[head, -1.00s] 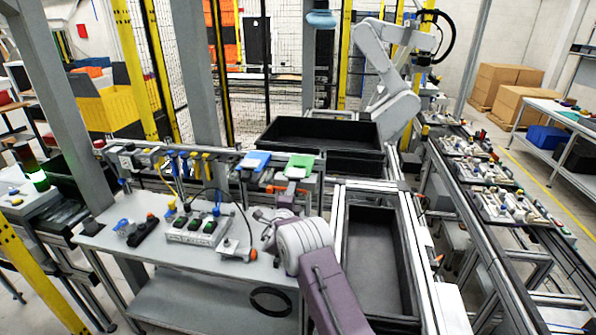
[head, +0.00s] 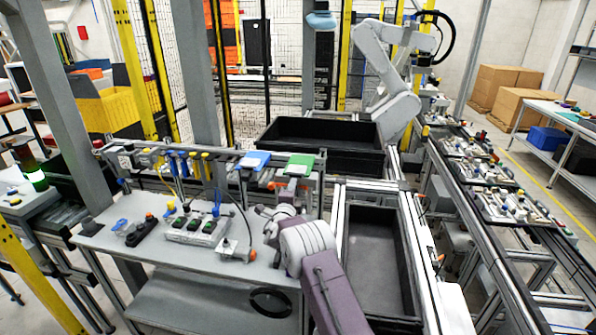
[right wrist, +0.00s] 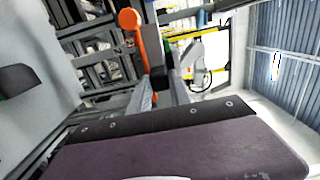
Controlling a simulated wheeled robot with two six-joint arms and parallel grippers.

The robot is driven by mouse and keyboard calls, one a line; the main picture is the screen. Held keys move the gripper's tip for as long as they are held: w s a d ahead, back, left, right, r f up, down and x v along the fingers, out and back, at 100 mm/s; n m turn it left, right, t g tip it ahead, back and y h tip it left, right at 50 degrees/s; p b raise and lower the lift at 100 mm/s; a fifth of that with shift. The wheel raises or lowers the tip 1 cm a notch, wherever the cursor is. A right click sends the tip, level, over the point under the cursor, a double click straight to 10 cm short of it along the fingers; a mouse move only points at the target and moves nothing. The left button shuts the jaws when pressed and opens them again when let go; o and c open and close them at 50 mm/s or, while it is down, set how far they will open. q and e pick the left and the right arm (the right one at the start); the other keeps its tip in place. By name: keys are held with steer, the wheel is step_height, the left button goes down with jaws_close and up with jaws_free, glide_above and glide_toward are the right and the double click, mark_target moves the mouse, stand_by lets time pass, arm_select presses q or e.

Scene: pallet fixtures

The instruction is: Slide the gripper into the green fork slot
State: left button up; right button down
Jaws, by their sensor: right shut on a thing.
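The green fork slot (head: 301,163) shows as a green plate on top of the rack, to the right of a similar blue one (head: 255,160). My right gripper (head: 287,197) is just below and in front of the green plate. It is shut on a small grey and orange thing (head: 296,186), which I take to be the gripper tool. The tool is upright and close under the green plate; I cannot tell whether it is inside the slot. In the right wrist view an orange part (right wrist: 147,52) with a round end shows. My left gripper is not in view.
A black bin (head: 372,262) lies right of my arm. A larger black tray (head: 320,133) stands behind the rack. A conveyor with loaded pallets runs at right.

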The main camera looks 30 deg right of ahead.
steer(key=shift+w+d+r, duration=0.15)
steer(key=shift+w+d, duration=0.1)
steer(key=shift+w, duration=0.1)
steer(key=shift+w+d, duration=0.1)
steer(key=shift+w+d+b, duration=0.25)
steer(key=shift+w+b, duration=0.1)
steer(key=shift+b, duration=0.05)
steer(key=shift+b, duration=0.35)
stand_by(0.4)
